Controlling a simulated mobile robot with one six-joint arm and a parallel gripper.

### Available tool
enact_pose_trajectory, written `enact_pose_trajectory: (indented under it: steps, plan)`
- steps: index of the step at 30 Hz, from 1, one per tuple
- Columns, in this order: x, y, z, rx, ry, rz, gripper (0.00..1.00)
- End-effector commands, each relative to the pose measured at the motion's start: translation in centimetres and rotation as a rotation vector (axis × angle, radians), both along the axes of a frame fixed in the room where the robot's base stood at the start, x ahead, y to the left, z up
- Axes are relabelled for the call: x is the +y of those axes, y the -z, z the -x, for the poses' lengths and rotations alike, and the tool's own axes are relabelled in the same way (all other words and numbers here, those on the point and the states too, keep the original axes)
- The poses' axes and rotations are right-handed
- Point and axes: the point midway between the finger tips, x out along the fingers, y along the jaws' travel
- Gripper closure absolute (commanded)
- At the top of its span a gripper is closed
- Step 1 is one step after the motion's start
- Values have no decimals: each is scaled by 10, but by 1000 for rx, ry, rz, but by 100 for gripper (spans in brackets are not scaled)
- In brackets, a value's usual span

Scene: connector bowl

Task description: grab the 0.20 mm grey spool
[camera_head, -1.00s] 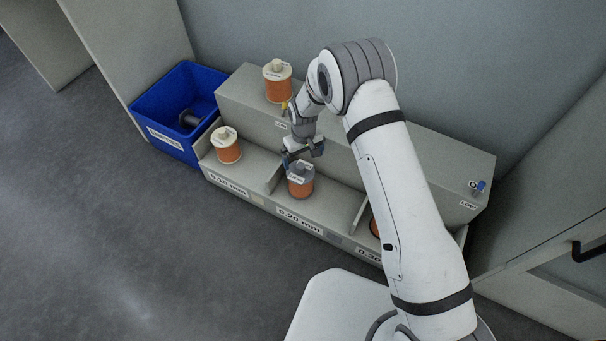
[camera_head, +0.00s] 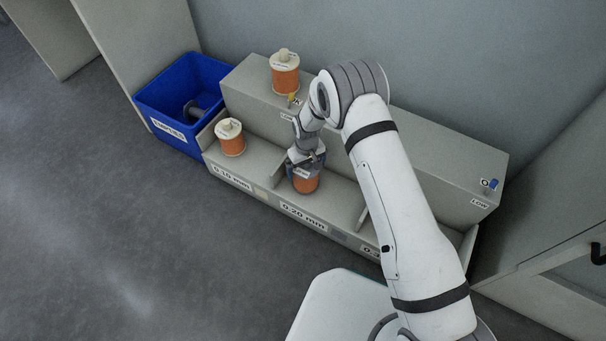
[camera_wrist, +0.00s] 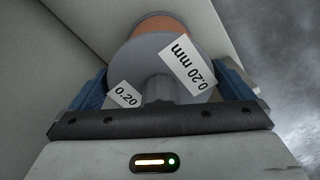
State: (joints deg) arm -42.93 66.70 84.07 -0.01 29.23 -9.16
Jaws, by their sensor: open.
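The 0.20 mm grey spool (camera_head: 306,184) stands upright in the middle bay of the grey rack, with copper-coloured wire and a grey top flange. In the wrist view the grey spool (camera_wrist: 150,60) shows its hub and two labels reading 0.20. My gripper (camera_head: 305,162) is directly over the spool's top. In the wrist view my gripper (camera_wrist: 160,95) is open, with one blue-padded finger on each side of the spool's grey hub and flange. I cannot tell whether the fingers touch it. Part of the spool's top is hidden by the gripper in the head view.
A white-topped spool (camera_head: 230,138) stands in the 0.10 mm bay to the left. Another white-topped spool (camera_head: 285,72) stands on the upper ledge. A blue bin (camera_head: 168,135) holding a dark spool is at far left. Dividers (camera_head: 362,212) flank the middle bay.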

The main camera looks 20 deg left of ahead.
Motion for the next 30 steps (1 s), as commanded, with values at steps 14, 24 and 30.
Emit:
enact_pose_trajectory:
  steps: [14,24,30]
  plan:
    - [0,-1,0,0,-1,0,37]
    - [1,-1,0,0,-1,0,65]
    - [1,-1,0,0,-2,0,81]
